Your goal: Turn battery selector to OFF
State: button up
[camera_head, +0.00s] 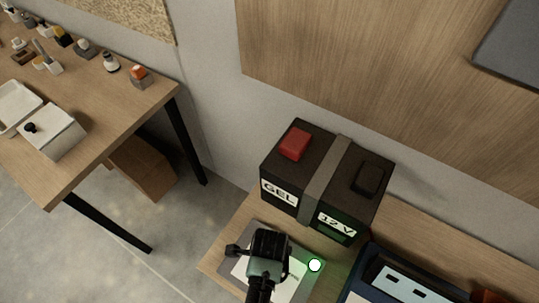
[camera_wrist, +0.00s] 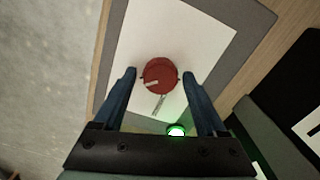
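The battery selector is a round red knob (camera_wrist: 159,74) on a white plate (camera_wrist: 205,40) with a grey border. A pale pointer mark shows on the knob's lower left, and a pale streak lies on the plate just below it. My gripper (camera_wrist: 160,75) is open, with one finger on each side of the knob and a small gap seeming to show at both sides. I cannot tell how deep the fingertips reach. In the head view my gripper (camera_head: 267,255) hides the knob and covers much of the plate. The position labels are not readable.
A lit green lamp (camera_head: 314,265) sits beside the plate. A black battery (camera_head: 325,180) marked GEL and 12 V stands behind it. A dark blue box (camera_head: 385,290) is at right. A wooden table (camera_head: 60,160) with small items stands at left.

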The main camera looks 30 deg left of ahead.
grip_shut()
